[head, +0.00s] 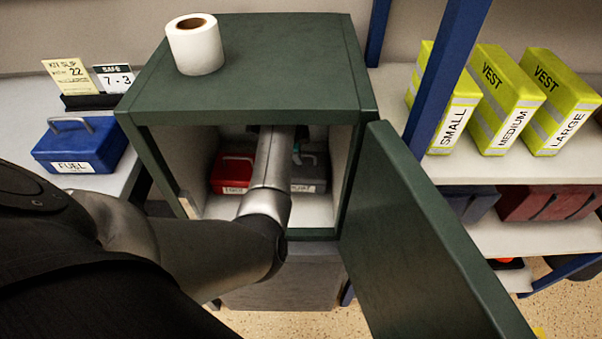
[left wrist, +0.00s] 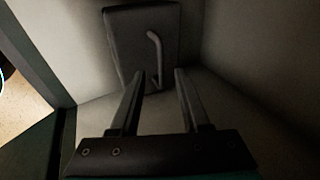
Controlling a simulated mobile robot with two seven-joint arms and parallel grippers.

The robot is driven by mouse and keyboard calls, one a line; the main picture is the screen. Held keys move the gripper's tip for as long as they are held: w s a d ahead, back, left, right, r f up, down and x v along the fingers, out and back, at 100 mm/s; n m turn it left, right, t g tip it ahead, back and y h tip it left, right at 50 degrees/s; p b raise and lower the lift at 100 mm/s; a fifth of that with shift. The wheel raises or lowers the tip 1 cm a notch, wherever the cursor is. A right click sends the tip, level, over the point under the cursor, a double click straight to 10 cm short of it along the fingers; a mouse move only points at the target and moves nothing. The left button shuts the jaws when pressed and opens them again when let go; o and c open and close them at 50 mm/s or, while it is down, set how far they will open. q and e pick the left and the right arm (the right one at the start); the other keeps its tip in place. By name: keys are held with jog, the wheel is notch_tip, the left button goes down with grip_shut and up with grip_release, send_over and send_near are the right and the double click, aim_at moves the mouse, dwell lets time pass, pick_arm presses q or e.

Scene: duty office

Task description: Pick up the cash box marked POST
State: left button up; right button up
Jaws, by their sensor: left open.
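A grey cash box (head: 315,172) stands inside the open green safe (head: 250,95), on the right of the safe floor. Its label is too small to read surely, and my left arm hides part of it. In the left wrist view a dark grey box (left wrist: 127,45) with a pale handle (left wrist: 156,52) lies just beyond my fingertips. My left gripper (left wrist: 159,75) is open and empty, its fingers apart and pointing at the handle end of the box. In the head view the gripper itself is hidden inside the safe. My right gripper is not in view.
A red cash box (head: 231,174) stands on the left inside the safe. The safe door (head: 425,240) hangs open to the right. A paper roll (head: 195,45) stands on top. A blue FUEL box (head: 80,146) sits on the left surface. Yellow vest packs (head: 505,100) fill the right shelf.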

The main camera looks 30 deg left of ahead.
aim_at(300, 166)
pick_arm(q)
jog(key=shift+b+x, duration=0.7)
jog(key=shift+x, duration=0.8)
grip_shut()
jog(key=shift+d, duration=0.1)
jog(key=shift+w+r, duration=0.1)
dwell(0.3)
